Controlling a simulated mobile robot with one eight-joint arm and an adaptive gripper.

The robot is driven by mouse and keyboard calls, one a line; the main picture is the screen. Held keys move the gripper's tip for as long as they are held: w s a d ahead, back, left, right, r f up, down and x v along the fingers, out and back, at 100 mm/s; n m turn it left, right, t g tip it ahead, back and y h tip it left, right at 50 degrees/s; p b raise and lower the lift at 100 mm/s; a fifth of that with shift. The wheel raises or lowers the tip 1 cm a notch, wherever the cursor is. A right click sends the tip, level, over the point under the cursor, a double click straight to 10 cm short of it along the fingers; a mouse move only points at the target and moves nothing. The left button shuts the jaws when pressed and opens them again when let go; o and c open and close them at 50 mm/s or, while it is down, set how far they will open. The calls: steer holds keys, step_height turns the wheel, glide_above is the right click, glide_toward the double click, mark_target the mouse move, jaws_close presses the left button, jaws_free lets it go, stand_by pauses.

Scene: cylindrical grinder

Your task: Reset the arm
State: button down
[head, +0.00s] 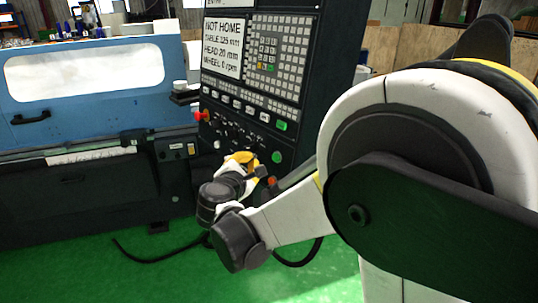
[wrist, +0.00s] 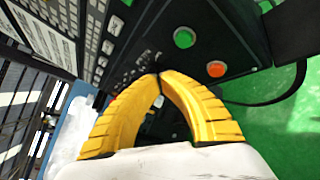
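My gripper (head: 243,157) has yellow fingers and is in front of the lower part of the grinder's dark control panel (head: 215,140). In the wrist view the fingertips (wrist: 158,76) meet, with nothing visible between them. A green button (wrist: 184,38) and an orange-red button (wrist: 216,69) are beyond the tips, to the right. In the head view the green button (head: 277,157) is right of the gripper and the orange-red button (head: 272,181) is below it. Whether the fingers touch the panel I cannot tell. My arm reaches in from the right.
The panel screen (head: 223,47) reads NOT HOME, table 125 mm, head 20 mm, wheel 0 rpm. A red knob (head: 201,115) sticks out at the panel's left. The blue grinder (head: 90,90) with a windowed door stands left. Green floor (head: 170,275) is open in front, with a black cable.

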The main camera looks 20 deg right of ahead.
steer(key=s+d+f+m+g+y+b, duration=0.1)
steer(key=s+d+m+g, duration=0.15)
steer(key=s+m, duration=0.35)
steer(key=s+d+f+m+g+y, duration=0.15)
steer(key=s+d+m, duration=0.25)
steer(key=s, duration=0.5)
steer(key=s+a+f+m+g+y, duration=0.1)
steer(key=s+a+f+m+y, duration=0.1)
steer(key=s+m, duration=0.3)
steer(key=s+a+f+m+g+y, duration=0.1)
steer(key=s+m, duration=0.4)
steer(key=s, duration=0.5)
steer(key=shift+a+f+m+g+y+b, duration=0.3)
steer(key=shift+a+f+m+y+b, duration=0.25)
steer(key=shift+f+y, duration=0.45)
steer(key=shift+r, duration=0.1)
